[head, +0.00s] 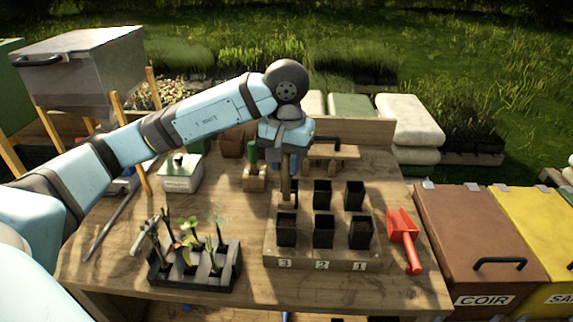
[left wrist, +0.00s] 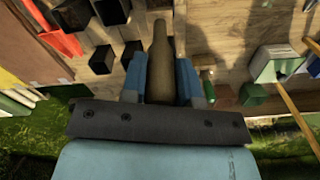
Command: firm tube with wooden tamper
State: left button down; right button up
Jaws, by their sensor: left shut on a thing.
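My left gripper (head: 289,163) is shut on the wooden tamper (head: 287,185), which hangs upright below it, over the tube stand (head: 320,258). In the left wrist view the tamper (left wrist: 160,62) sits between the two blue fingers (left wrist: 161,84). The stand holds black square tubes in two rows, with a front row at labels 3, 2 and 1. The front tubes are the left one (head: 286,232), the middle one (head: 323,234) and the right one (head: 360,235). The tamper's lower end is near the back left tube, which is partly hidden; I cannot tell whether it is inside. My right gripper is not in view.
A black seedling tray (head: 195,278) stands at front left. A red scoop (head: 404,240) lies right of the stand. A lidded box (head: 181,175) and a green-handled tool in a wooden block (head: 254,178) stand behind. COIR bin (head: 460,230) is at right.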

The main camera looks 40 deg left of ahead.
pick_arm(q)
jog(key=shift+r+p, duration=0.55)
jog(key=shift+r, duration=1.05)
